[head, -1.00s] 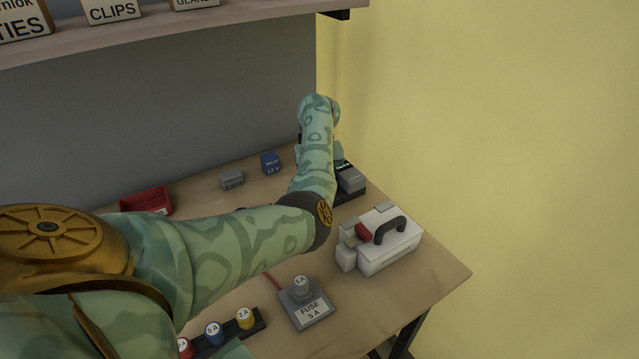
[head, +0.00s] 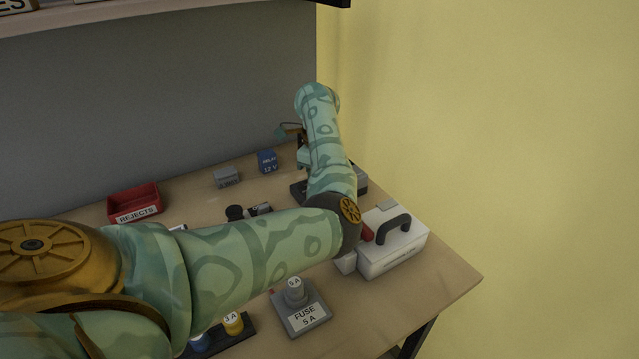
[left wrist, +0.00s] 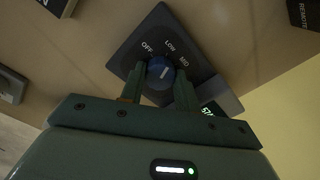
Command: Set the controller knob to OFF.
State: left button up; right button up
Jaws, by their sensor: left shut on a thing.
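The controller (left wrist: 145,36) is a dark panel marked OFF, LOW and MID in the left wrist view. Its round blue knob (left wrist: 159,66) has a white mark that slants up and right, toward the LOW and MID side rather than OFF. My left gripper (left wrist: 159,76) has one finger on each side of the knob and is shut on it. In the head view my left arm reaches to the back right of the bench and hides the knob and the fingertips. My right gripper is in neither view.
A white box (head: 392,256) with a black handle stands at the bench's right, close to my arm. A grey fuse block (head: 302,318), a red REJECTS bin (head: 134,202) and a blue relay (head: 267,161) also stand on the bench (head: 445,283). A yellow wall (head: 500,120) is beyond its right edge.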

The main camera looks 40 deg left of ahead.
pick_arm(q)
jog(key=n+b, duration=0.4)
jog(key=n, duration=0.2)
jog(key=shift+f+n, duration=0.15)
jog(key=shift+n, duration=0.15)
jog(key=n+b, duration=0.1)
jog(key=n, duration=0.1)
jog(key=shift+n+b, duration=0.3)
jog(key=shift+n, duration=0.1)
jog(key=shift+n+b, duration=0.4)
jog(key=shift+n, duration=0.4)
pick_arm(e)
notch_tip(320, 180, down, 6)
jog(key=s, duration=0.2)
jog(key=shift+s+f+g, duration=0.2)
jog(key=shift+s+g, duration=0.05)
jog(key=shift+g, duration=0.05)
pick_arm(q)
jog(key=shift+r, duration=0.2)
jog(key=o, duration=1)
notch_tip(320, 180, up, 16)
jog(key=p, duration=0.5)
jog(key=shift+r, duration=0.1)
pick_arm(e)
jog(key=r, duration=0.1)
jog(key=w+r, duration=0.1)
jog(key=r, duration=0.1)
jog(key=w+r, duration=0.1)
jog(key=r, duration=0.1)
